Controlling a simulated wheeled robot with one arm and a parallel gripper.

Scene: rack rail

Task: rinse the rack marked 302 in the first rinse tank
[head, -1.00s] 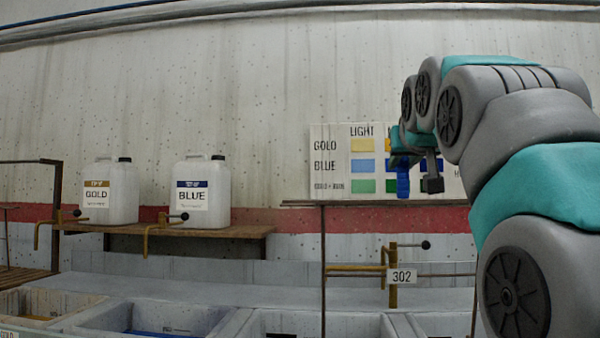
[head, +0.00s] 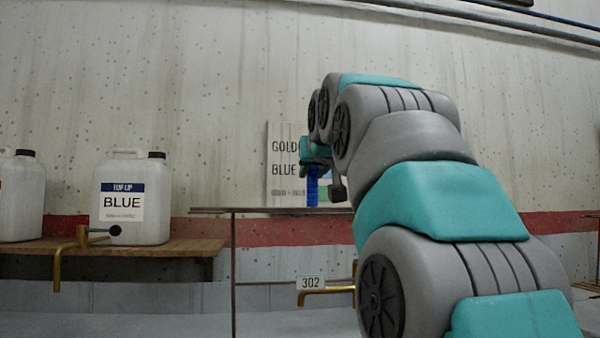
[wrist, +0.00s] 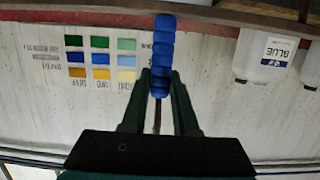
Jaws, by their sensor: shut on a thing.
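My gripper (head: 322,178) is shut on a blue ribbed handle (head: 312,188). The handle also shows between the fingers in the wrist view (wrist: 163,45). Below it is a thin dark wire frame, the rack (head: 234,260), with a long top bar, an upright and a lower crossbar. A white tag reading 302 (head: 310,283) sits on the rack below the handle. The rack appears to hang upright from the handle. My arm hides its right part, and its lower end is outside the picture. No rinse tank shows clearly in the current head view.
A brass tap (head: 328,291) is close behind the tag. Another brass tap (head: 82,245) stands before a wooden shelf (head: 170,246) bearing a jug marked BLUE (head: 130,185) and a second jug (head: 20,200). A colour chart (wrist: 98,62) is on the wall.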

